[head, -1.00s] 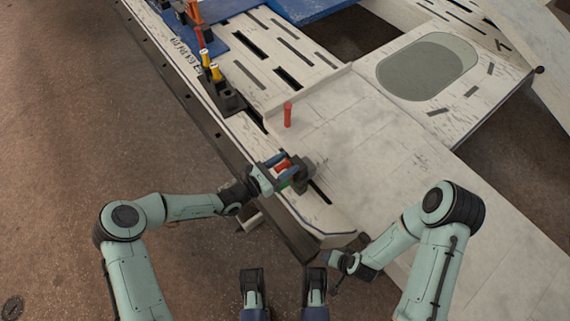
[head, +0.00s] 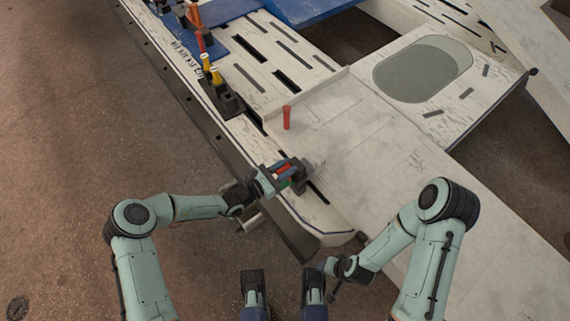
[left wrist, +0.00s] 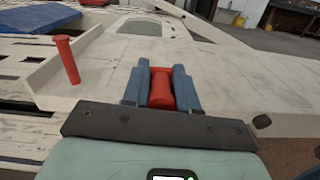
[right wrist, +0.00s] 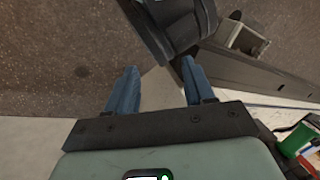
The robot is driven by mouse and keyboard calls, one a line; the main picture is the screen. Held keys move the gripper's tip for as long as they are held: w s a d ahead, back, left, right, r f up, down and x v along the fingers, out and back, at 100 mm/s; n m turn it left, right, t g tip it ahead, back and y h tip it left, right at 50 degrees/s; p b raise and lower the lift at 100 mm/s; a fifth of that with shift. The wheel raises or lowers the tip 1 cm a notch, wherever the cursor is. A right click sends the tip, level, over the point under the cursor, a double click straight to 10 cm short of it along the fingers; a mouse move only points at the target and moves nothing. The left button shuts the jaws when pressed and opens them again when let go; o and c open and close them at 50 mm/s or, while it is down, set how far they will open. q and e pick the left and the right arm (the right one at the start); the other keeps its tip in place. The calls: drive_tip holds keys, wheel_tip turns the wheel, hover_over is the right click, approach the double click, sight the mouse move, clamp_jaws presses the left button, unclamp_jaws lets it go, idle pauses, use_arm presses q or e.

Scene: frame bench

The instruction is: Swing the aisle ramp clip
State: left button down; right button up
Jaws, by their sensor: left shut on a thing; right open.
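My left gripper (head: 281,173) is at the near edge of the white frame. It is shut on a red handle, which shows between its blue fingers in the left wrist view (left wrist: 161,88). A dark block with a green patch sits right at the gripper in the head view; I take it with the red handle to be the ramp clip (head: 301,172). The fingers partly hide it. The red and green parts also show at the right edge of the right wrist view (right wrist: 298,140). My right gripper (right wrist: 160,88) is open and empty, near the frame's front corner.
An upright red peg (head: 286,118) stands on the white panel (head: 345,135) behind the clip. A dark holder (head: 222,98) with yellow-topped tools is on the left edge. A grey oval inset (head: 422,68) lies farther back.

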use_arm(q)
drive_tip(key=shift+w+a, duration=0.15)
drive_tip(key=shift+a, duration=0.05)
use_arm(e)
drive_tip(key=shift+s+a+r, duration=0.25)
drive_tip(key=shift+s+r, duration=0.1)
drive_tip(key=shift+s, duration=0.2)
use_arm(q)
drive_tip(key=c, duration=0.9)
unclamp_jaws()
use_arm(e)
drive_tip(key=shift+w, duration=0.1)
use_arm(q)
drive_tip(key=p+v, duration=0.2)
drive_tip(key=v, duration=1.1)
drive_tip(key=shift+a, duration=0.15)
use_arm(e)
drive_tip(key=shift+g+y, duration=0.4)
drive_tip(key=shift+g, duration=0.4)
drive_tip(key=s+r, duration=0.1)
drive_tip(key=s+a+r, duration=0.1)
drive_tip(key=s+r, duration=0.1)
drive_tip(key=shift+s+a, duration=0.3)
drive_tip(key=shift+a, duration=0.05)
